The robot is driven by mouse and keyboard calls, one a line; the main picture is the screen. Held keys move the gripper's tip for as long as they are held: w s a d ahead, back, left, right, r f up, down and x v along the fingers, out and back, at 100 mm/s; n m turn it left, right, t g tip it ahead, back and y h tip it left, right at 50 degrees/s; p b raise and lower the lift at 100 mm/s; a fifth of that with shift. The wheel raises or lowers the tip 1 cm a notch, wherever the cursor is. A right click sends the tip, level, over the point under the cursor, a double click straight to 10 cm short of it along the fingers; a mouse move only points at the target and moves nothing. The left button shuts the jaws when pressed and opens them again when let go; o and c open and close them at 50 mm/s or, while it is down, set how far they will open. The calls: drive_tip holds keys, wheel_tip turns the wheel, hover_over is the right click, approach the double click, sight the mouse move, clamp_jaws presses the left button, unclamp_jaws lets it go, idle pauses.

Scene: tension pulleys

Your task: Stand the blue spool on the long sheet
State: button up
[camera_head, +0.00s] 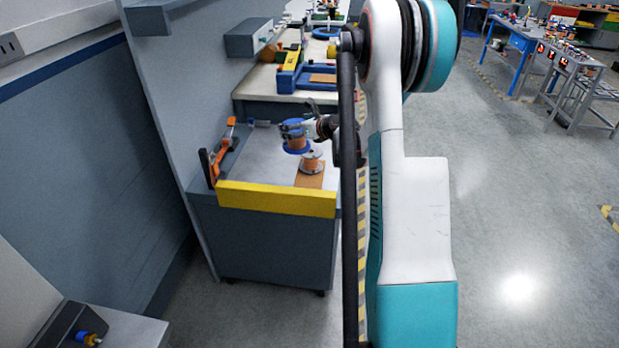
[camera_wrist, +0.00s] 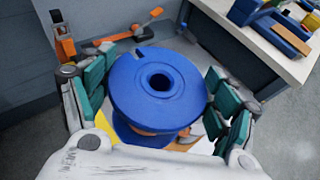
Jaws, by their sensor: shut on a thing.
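The blue spool (camera_head: 294,137) has blue flanges and a copper-coloured winding. My gripper (camera_head: 307,128) is shut on it and holds it over the grey cart top, to the upper left of a second spool. In the wrist view the blue spool (camera_wrist: 158,85) is between the teal finger pads of my gripper (camera_wrist: 160,95), its round flange and centre hole facing the camera. The long sheet (camera_head: 310,178) is a flat orange-brown strip on the cart. The second spool (camera_head: 312,161), with pale flanges and a copper-coloured winding, stands on its far part. The blue spool hides much of the cart in the wrist view.
A yellow bar (camera_head: 276,199) edges the cart's near side. An orange-and-black tool (camera_head: 218,157) lies along its left side, by the grey wall panel. A bench with a blue tray (camera_head: 296,80) stands behind. Bare cart top shows left of the sheet.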

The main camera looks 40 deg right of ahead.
drive_tip(key=d, duration=0.3)
drive_tip(key=shift+s+d+h, duration=0.2)
drive_tip(key=shift+d+h, duration=0.1)
drive_tip(key=shift+d, duration=0.1)
drive_tip(key=shift+d+f, duration=0.15)
drive_tip(key=shift+d, duration=0.15)
wheel_tip(320, 180, down, 20)
drive_tip(key=b, duration=0.7)
drive_tip(key=shift+r, duration=0.25)
drive_tip(key=shift+f, duration=0.1)
drive_tip(key=o, duration=1.6)
drive_tip(key=shift+o, duration=0.2)
